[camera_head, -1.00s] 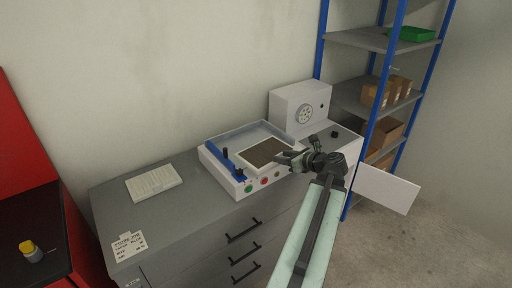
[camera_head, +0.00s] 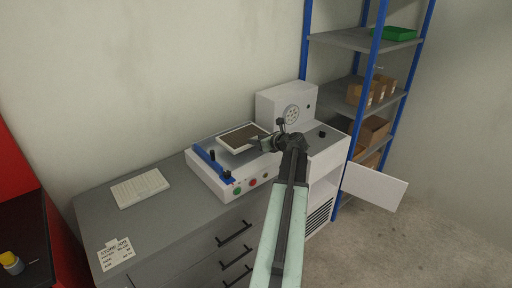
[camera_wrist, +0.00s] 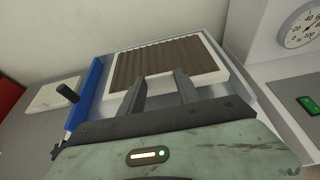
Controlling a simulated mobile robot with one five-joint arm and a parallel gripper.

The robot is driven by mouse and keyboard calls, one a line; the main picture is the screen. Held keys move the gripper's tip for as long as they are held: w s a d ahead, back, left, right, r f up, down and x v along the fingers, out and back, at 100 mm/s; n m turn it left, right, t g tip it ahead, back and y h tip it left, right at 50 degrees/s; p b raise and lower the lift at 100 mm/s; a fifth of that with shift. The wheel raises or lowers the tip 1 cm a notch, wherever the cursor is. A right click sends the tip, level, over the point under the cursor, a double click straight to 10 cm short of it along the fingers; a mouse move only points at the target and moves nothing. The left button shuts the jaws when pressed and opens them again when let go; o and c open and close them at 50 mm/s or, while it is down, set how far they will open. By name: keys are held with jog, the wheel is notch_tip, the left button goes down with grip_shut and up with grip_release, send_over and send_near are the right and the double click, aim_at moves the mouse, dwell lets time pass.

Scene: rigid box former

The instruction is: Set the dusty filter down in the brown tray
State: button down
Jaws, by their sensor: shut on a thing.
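The dusty filter (camera_head: 241,136), a brown pleated panel in a white frame, is above the open bed of the white machine (camera_head: 236,187). In the wrist view the filter (camera_wrist: 166,60) is at the ends of my gripper's fingers (camera_wrist: 161,80). My gripper (camera_head: 257,144) is shut on the near edge of the filter in the head view. The filter's underside is hidden. I see no brown tray in either view.
A pale pleated filter (camera_head: 140,188) and a paper note (camera_head: 115,253) lie on the grey counter (camera_head: 165,222). A blue bar with black knobs (camera_head: 212,163) edges the machine bed. A white gauge housing (camera_head: 287,104) stands behind. An open white door (camera_head: 375,186) juts out at right.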

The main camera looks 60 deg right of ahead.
jog(key=shift+w+d, duration=0.4)
jog(key=shift+w, duration=0.15)
notch_tip(320, 180, down, 4)
jog(key=b, duration=0.4)
jog(key=shift+r, duration=0.2)
jog(key=shift+f, duration=0.1)
jog(key=c, duration=0.9)
grip_release()
jog(key=shift+a, duration=0.1)
jog(key=shift+o, duration=0.2)
